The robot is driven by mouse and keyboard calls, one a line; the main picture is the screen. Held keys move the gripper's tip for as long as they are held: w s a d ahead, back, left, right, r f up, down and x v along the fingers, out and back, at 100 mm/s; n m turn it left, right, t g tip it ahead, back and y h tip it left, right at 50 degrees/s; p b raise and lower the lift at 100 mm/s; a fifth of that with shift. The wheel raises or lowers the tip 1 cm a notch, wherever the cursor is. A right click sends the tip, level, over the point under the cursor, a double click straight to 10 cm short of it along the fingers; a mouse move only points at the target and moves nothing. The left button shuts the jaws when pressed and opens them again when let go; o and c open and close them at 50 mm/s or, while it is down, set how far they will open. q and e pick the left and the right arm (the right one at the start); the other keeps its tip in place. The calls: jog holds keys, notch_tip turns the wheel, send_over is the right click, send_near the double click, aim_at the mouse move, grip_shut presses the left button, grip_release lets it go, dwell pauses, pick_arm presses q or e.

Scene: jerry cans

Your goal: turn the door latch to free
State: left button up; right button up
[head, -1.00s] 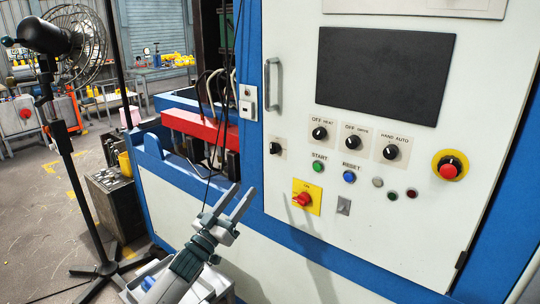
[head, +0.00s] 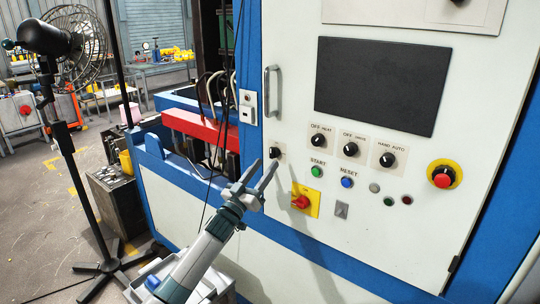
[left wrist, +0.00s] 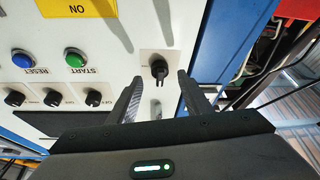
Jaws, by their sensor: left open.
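The door latch (head: 276,152) is a small black knob on a pale plate at the left edge of the white cabinet door (head: 375,220), below the door handle. In the left wrist view the latch (left wrist: 159,68) shows near the upper middle, with its pointer toward the gripper. My left gripper (head: 263,168) is open and empty, its fingers pointing up at the latch from below. In the left wrist view the latch lies between the directions of the two fingertips (left wrist: 161,79), seemingly just beyond them; I cannot tell whether they touch it. My right gripper is out of view.
A grey door handle (head: 271,92) stands above the latch. A red switch on a yellow plate (head: 313,203), a green button (head: 317,171) and several black selector knobs are close on the right. A red machine part (head: 200,127) and hanging cables lie to the left.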

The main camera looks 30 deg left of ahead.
aim_at(271, 157)
pick_arm(q)
jog(key=shift+p+x, duration=0.5)
jog(key=shift+x, duration=1.7)
jog(key=shift+c, duration=0.4)
jog(key=c, duration=1)
